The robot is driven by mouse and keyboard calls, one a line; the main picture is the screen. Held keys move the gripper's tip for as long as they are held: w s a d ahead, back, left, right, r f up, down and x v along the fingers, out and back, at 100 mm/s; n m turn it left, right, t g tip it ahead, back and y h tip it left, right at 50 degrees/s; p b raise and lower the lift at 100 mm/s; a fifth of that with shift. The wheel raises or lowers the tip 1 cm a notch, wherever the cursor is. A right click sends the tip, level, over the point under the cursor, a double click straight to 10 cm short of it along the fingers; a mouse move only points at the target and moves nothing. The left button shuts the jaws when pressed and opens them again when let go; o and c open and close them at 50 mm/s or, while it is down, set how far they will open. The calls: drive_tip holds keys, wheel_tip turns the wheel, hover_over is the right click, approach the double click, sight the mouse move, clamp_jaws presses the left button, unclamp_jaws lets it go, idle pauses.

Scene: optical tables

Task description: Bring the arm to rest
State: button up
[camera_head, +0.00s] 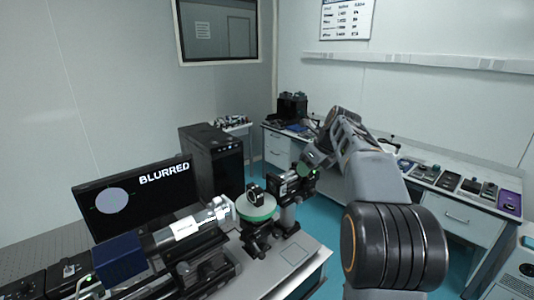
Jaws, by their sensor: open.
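My arm rises from the lower right, bends at the top near the middle of the view, and comes down toward the optical table (262,283). My gripper (303,172) is at the low end of the arm, close to a dark post-mounted optical part (287,187) at the table's far right corner. Its fingers are small and partly lost against that part. I cannot tell whether they touch it. I see nothing clearly held.
A silver-tipped optical tube (188,228), a round pale green stage (256,206) with a black ring mount on it, and a monitor reading "BLURRED" (137,198) crowd the table. A black computer tower (214,160) stands behind. A side bench (455,176) holds small devices. Teal floor is open between.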

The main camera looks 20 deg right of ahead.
drive_tip(key=s+f+n+g+h, duration=0.1)
drive_tip(key=s+f+n, duration=0.45)
drive_tip(key=n, duration=0.75)
drive_tip(key=s+a+f+n, duration=0.3)
drive_tip(key=s+a+n, duration=0.1)
drive_tip(key=s+n, duration=0.2)
drive_tip(key=s+a+f+n+h+b, duration=0.1)
drive_tip(key=s+a+f+n, duration=0.2)
drive_tip(key=s+a+n, duration=0.2)
drive_tip(key=s+a+f+n+b, duration=0.1)
drive_tip(key=s+a+f+n, duration=0.2)
drive_tip(key=s+a+n, duration=0.2)
drive_tip(key=s+n, duration=0.2)
drive_tip(key=s, duration=0.1)
drive_tip(key=shift+s+a+f+t, duration=0.15)
drive_tip(key=shift+a+f+t, duration=0.1)
drive_tip(key=shift+f+t, duration=0.1)
